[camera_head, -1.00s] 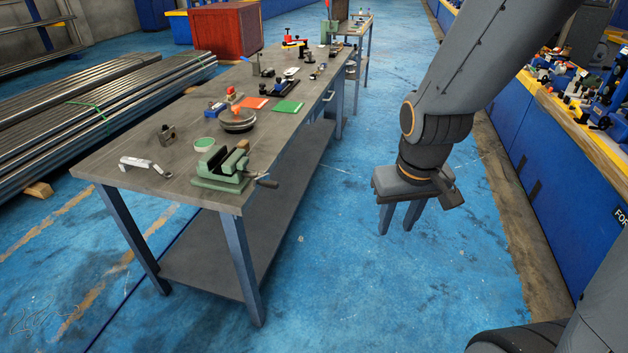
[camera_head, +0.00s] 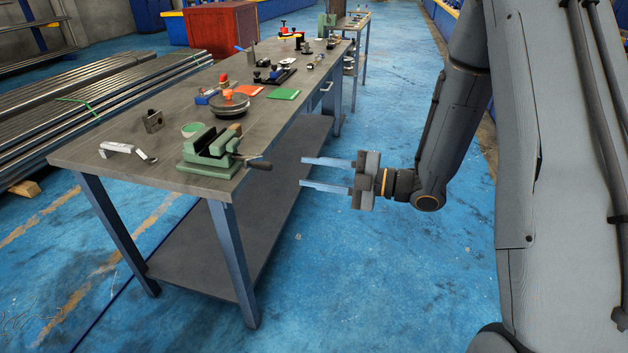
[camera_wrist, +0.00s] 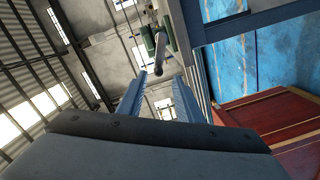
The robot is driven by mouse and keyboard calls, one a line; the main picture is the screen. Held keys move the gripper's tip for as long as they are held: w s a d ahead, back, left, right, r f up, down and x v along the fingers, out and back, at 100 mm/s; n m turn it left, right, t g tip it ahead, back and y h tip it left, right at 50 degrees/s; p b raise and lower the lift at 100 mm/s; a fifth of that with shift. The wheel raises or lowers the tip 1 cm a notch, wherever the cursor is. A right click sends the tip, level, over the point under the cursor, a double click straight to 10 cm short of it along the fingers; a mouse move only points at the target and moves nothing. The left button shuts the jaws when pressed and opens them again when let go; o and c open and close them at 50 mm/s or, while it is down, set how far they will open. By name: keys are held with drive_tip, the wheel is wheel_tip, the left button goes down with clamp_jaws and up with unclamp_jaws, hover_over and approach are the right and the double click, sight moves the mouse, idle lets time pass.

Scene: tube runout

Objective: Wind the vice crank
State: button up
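The green vice (camera_head: 211,148) sits at the near right corner of the grey workbench (camera_head: 120,135). Its crank (camera_head: 254,163) sticks out to the right past the bench edge and ends in a dark handle. My gripper (camera_head: 302,171) is open and empty, right of the crank and apart from it, with its fingers pointing left at it. In the wrist view the dark crank handle (camera_wrist: 158,62) shows ahead, beyond and between my two finger tips (camera_wrist: 158,82). Part of the green vice (camera_wrist: 150,40) shows behind it.
Green and red plates, a round dark disc (camera_head: 229,104), a white bracket (camera_head: 116,148) and small tools lie on the bench. A lower shelf (camera_head: 215,250) is under it. Steel bars (camera_head: 80,110) are stacked at left. The blue floor (camera_head: 350,270) right of the bench is clear.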

sight(272, 168)
drive_tip(key=shift+n+g+y, duration=0.3)
drive_tip(key=shift+y, duration=0.2)
drive_tip(key=shift+s+b+x, duration=0.2)
drive_tip(key=shift+b+x, duration=0.05)
drive_tip(key=shift+x, duration=2.15)
drive_tip(key=shift+s+b+x, duration=0.2)
drive_tip(key=shift+x, duration=2.15)
drive_tip(key=shift+a, duration=0.3)
drive_tip(key=shift+c, duration=0.5)
clamp_jaws()
